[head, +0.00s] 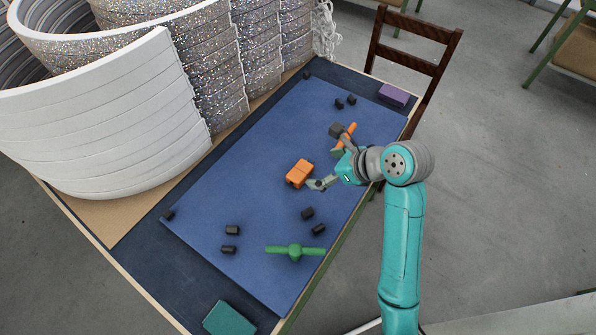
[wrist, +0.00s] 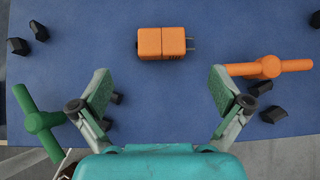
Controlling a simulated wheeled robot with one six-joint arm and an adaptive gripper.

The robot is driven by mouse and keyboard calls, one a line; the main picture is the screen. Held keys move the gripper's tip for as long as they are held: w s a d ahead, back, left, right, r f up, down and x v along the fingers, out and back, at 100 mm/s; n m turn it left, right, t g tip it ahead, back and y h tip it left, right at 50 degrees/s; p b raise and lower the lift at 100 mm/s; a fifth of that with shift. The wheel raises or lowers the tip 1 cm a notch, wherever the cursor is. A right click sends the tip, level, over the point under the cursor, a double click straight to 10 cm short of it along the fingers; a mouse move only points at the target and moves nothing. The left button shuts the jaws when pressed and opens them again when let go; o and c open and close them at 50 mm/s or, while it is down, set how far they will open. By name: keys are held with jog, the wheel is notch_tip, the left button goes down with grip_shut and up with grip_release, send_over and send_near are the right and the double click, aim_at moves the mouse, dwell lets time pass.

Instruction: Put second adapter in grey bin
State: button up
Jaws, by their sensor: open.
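An orange adapter (head: 299,173) with two metal prongs lies on the blue mat (head: 262,130), near the middle. In the wrist view the adapter (wrist: 162,43) lies ahead of and roughly centred between my fingers, its prongs pointing right. My gripper (head: 327,168) is just right of the adapter in the head view, and is open and empty. In the wrist view my gripper (wrist: 162,84) has its fingers spread wide, with bare mat between them. I see no second adapter that I can make out and no grey bin.
A green winged piece (head: 294,251) and an orange winged piece (head: 347,134) lie on the mat, with several small black pieces (head: 232,230). A purple block (head: 394,95) and a teal block (head: 229,319) sit at opposite ends. Tall glittery curved panels (head: 213,60) stand left.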

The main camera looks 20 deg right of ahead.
aim_at(301, 171)
jog(key=x, duration=0.5)
jog(key=shift+f, duration=0.1)
jog(key=shift+x, duration=2.75)
jog(key=shift+s+d+f, duration=0.15)
jog(key=c, duration=1.3)
jog(key=shift+o, duration=0.2)
notch_tip(301, 171, up, 10)
jog(key=shift+r, duration=0.1)
